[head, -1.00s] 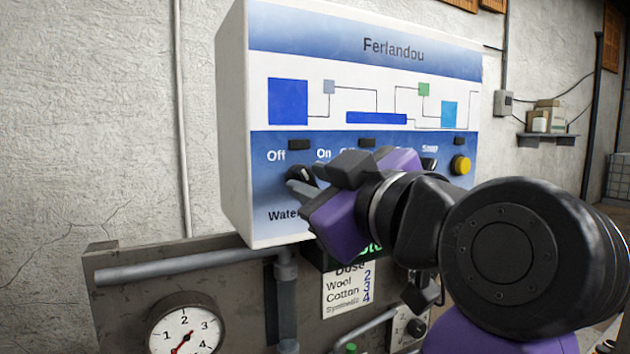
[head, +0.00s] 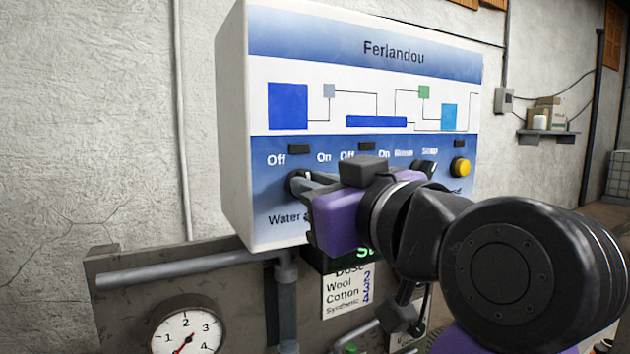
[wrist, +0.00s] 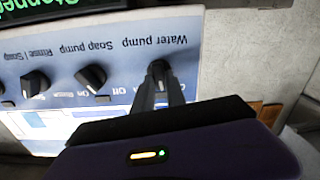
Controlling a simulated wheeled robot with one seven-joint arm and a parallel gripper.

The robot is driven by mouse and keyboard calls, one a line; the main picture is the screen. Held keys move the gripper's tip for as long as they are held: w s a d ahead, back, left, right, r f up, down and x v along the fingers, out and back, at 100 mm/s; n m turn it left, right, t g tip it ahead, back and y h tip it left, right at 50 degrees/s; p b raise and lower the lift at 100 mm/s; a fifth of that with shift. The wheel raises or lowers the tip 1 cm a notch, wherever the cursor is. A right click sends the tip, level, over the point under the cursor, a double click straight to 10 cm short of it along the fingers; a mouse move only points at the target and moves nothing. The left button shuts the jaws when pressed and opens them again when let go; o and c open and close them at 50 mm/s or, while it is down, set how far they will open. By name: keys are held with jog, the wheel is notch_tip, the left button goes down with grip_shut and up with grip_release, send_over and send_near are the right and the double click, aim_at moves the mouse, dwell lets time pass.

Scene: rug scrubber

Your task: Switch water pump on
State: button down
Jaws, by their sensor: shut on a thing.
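The water pump knob (head: 296,181) is a black rotary knob at the lower left of the white and blue control box (head: 232,150), between the labels Off and On. In the wrist view the knob (wrist: 158,70) shows upside down under the label Water pump. My gripper (head: 304,186) reaches it from the right, its grey fingers shut on the knob. In the wrist view the fingers (wrist: 160,92) close around it. They partly cover the knob, so I cannot tell its exact pointer angle. The small lamp (head: 299,149) above it looks dark.
The soap pump knob (wrist: 90,77) and the rinse/soap knob (wrist: 35,83) sit beside it. A yellow button (head: 461,166) is at the box's right. Below are a green-lettered display (head: 366,254), a dose label (head: 347,291), a grey pipe (head: 180,268) and a gauge (head: 187,335).

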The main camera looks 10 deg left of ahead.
jog(key=shift+w+d+m+p, duration=0.1)
jog(key=shift+m+p, duration=1.1)
jog(key=shift+m, duration=2.6)
jog(key=shift+f, duration=0.1)
jog(key=c, duration=1.4)
grip_release()
jog(key=shift+o, duration=0.2)
jog(key=b+v, duration=0.1)
jog(key=v, duration=0.6)
jog(key=shift+s+d+b, duration=0.25)
jog(key=shift+s+b, duration=0.05)
jog(key=shift+s, duration=0.05)
